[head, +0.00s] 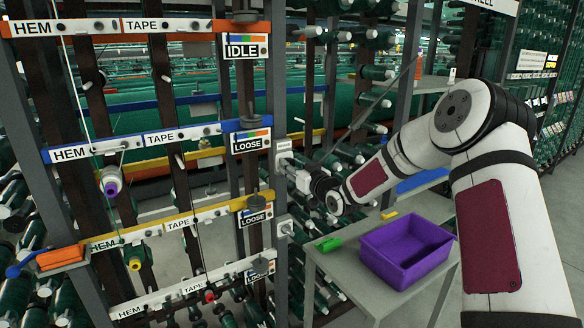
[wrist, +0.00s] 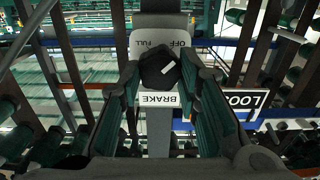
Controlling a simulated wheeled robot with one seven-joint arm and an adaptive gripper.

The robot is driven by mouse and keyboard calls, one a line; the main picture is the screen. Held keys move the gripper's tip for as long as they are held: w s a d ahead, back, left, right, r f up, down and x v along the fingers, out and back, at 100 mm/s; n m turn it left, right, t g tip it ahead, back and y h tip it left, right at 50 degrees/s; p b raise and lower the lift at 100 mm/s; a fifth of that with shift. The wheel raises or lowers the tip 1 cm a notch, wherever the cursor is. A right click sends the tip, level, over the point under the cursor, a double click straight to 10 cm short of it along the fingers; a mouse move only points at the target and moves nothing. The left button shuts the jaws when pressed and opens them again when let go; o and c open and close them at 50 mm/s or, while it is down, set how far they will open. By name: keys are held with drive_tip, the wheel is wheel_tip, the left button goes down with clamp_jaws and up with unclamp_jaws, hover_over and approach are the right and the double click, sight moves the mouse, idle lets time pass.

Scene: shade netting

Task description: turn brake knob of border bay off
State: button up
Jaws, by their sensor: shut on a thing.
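A black brake knob (wrist: 158,68) sits on a pale plate (wrist: 140,45) in the wrist view. The plate reads OFF and FULL above the knob and BRAKE (wrist: 158,99) below it, with the lettering upside down. A short white mark on the knob slants toward the upper right. My gripper (wrist: 160,75) is shut on the knob, one finger on each side. In the head view my gripper (head: 298,176) reaches the post beside the blue rail (head: 95,148), whose sign reads LOOSE (head: 250,141); the knob is hidden there. No bay name reading border is legible.
Orange (head: 110,27), yellow (head: 150,229) and white (head: 180,290) rails lie above and below the blue one. A purple bin (head: 405,250) and green object (head: 328,243) sit on a grey stand below my arm.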

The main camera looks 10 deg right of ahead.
idle(0.4)
drive_tip(key=o, duration=1.1)
drive_tip(key=shift+o, duration=0.2)
drive_tip(key=v, duration=1.2)
